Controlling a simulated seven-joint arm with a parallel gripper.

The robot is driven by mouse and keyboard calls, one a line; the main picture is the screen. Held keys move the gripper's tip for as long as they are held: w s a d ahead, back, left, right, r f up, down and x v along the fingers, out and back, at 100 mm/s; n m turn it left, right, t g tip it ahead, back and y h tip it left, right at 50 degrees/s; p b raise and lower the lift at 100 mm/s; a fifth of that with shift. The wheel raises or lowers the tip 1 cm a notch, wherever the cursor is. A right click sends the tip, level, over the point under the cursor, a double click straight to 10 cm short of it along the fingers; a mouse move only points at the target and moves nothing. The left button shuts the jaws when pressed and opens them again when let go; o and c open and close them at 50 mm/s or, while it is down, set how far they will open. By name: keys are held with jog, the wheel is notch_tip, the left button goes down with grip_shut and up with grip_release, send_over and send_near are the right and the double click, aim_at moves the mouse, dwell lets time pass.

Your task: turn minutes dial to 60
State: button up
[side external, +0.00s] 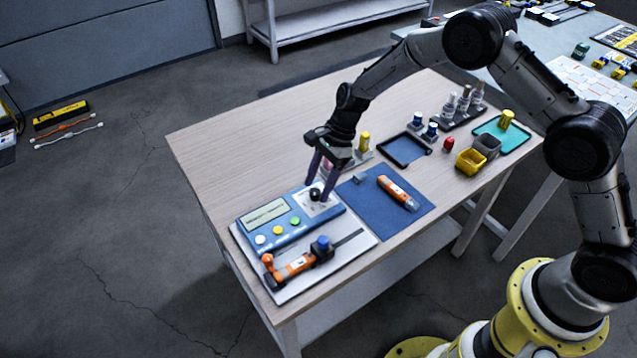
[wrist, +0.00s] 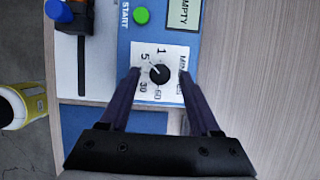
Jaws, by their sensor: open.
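The minutes dial (wrist: 159,74) is a black round knob on a white label marked 1, 5, 30 and 60. In the wrist view its light pointer line points to the upper left, near the 5. In the side view the dial (side external: 314,194) sits at the far right end of the blue control panel (side external: 291,229). My gripper (wrist: 160,76) is open, with one purple finger on each side of the dial. In the side view my gripper (side external: 319,190) points down at the dial. I cannot tell whether the fingers touch the knob.
The panel has a display (side external: 264,214) and several coloured buttons. An orange tool (side external: 292,268) with a blue-topped part lies on the same white board. A blue mat (side external: 362,214) beside it holds an orange-and-grey device (side external: 398,192). Bottles and trays stand farther back.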

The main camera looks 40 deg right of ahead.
grip_shut()
dwell(0.4)
